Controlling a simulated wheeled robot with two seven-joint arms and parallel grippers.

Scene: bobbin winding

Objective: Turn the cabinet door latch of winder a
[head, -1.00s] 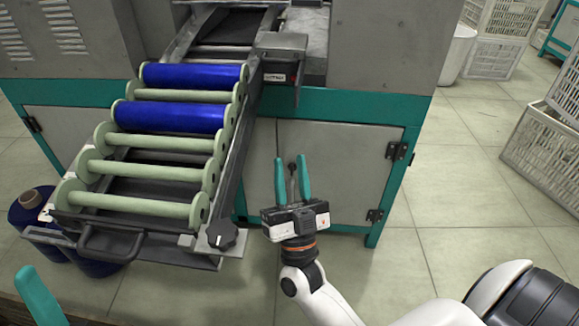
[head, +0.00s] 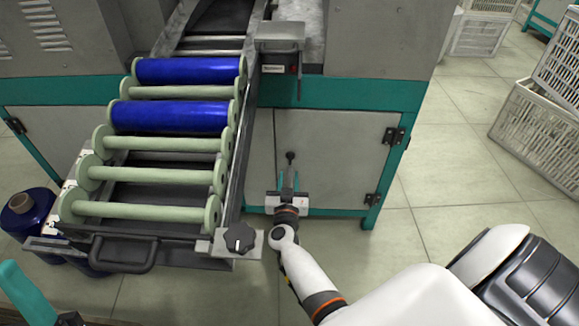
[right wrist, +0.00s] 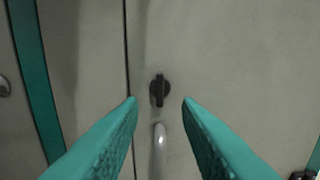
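The cabinet door latch is a small dark knob (head: 290,156) on the grey door (head: 335,150) under the winder. In the right wrist view the latch (right wrist: 159,90) stands upright beside the door seam, with a pale rounded piece (right wrist: 159,135) below it. My right gripper (head: 288,178) is in front of the door, just below the latch in the head view. Its teal fingers (right wrist: 160,103) are spread on either side of the latch, with a gap to each side and nothing held. Of my left gripper only a teal finger (head: 25,292) shows at the lower left.
A sloping rack holds blue bobbins (head: 190,70) and green empty ones (head: 150,212) left of the door. Its black knob (head: 239,238) and handle (head: 122,255) jut out near my right arm. White crates (head: 540,135) stand at the right; the floor between is clear.

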